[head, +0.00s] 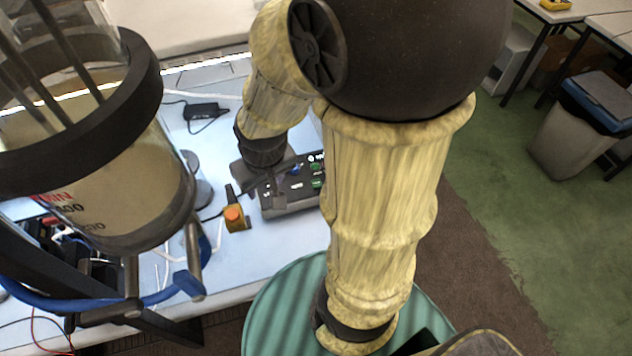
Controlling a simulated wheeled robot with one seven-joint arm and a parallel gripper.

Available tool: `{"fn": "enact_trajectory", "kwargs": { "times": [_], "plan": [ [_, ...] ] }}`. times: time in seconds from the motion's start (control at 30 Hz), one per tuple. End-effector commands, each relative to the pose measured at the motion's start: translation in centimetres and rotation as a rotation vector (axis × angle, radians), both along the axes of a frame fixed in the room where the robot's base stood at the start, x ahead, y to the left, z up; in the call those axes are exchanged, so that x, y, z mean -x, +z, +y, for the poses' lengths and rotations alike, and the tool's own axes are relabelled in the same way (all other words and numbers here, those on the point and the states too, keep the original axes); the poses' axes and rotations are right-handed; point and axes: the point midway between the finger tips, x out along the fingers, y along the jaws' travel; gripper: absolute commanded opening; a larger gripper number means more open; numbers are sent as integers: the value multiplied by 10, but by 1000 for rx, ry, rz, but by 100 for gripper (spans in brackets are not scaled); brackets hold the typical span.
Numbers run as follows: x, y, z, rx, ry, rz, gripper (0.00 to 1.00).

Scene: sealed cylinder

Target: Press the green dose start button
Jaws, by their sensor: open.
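A dark control box (288,203) lies on the pale blue table, with white labels on its top. Green buttons (316,182) show near its right side, close to the edge of my arm, which hides the box's right end. Which of them is the dose start button I cannot tell, as the labels are too small to read. A blue control (296,170) sits left of them. My gripper (268,188) is open, over the left part of the box and left of the green buttons. Whether it touches the box I cannot tell.
A yellow box with an orange button (235,215) stands left of the control box. A large clear cylinder with black rings (120,190) fills the left, with a blue hose (160,296) below. A black adapter (201,111) lies behind.

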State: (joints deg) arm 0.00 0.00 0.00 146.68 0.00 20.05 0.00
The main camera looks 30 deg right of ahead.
Motion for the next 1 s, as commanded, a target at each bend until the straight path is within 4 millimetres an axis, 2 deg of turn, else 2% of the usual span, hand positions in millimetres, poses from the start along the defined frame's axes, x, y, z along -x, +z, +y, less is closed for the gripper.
{"fn": "enact_trajectory", "kwargs": {
  "times": [0.23, 0.47, 1.0],
  "plan": [
    [0, 0, 0, 0, 0, 0, 45],
    [0, 0, 0, 0, 0, 0, 0],
    [0, 0, 0, 0, 0, 0, 0]
  ]
}}
